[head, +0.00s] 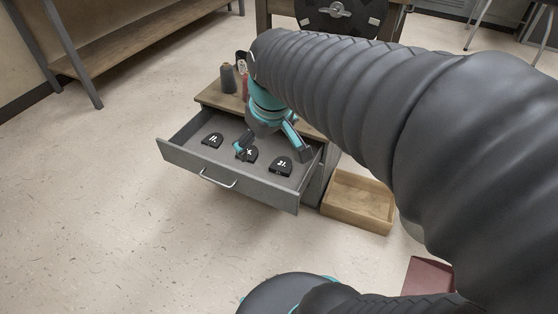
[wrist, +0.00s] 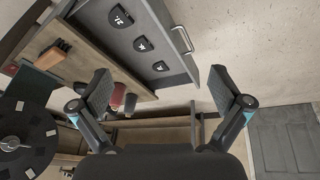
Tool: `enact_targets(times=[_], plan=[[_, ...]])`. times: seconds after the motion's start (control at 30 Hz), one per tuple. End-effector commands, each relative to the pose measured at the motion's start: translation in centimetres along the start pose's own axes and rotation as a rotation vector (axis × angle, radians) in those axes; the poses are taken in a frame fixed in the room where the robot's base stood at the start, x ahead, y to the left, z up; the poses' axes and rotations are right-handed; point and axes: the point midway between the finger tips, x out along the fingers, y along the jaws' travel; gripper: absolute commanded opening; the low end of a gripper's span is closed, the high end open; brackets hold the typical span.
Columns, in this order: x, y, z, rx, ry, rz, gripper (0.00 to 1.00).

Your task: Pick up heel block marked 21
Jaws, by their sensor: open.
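The dark heel block marked 21 (head: 281,167) lies in the open grey drawer (head: 190,161), at the right end of a row of three blocks. It also shows near the top of the wrist view (wrist: 121,17). The middle block (head: 250,156) is partly hidden by a finger in the head view, and its mark is unclear. The left block (head: 212,140) seems to read 11. My gripper (head: 272,151) is open and empty, and appears above the drawer between the middle block and the 21 block. Its spread fingers also show in the wrist view (wrist: 160,86).
The drawer has raised walls and a front handle (head: 217,180). An empty-looking wooden box (head: 358,201) sits on the floor right of the drawer. Floor in front and left is clear.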

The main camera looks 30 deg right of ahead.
Motion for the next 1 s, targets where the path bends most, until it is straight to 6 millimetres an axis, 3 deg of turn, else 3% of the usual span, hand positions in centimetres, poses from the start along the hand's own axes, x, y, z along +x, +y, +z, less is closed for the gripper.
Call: enact_targets(times=[0.2, 0.5, 0.8, 1.0], plan=[[4.7, 3.9, -4.3, -0.133, -0.100, -0.020, 1.00], [13.1, 9.6, -8.3, -0.321, -0.214, -0.084, 1.00], [21.5, 14.3, -9.5, -0.471, -0.289, -0.162, 1.00], [23.9, 15.4, -9.4, -0.512, -0.304, -0.185, 1.00]])
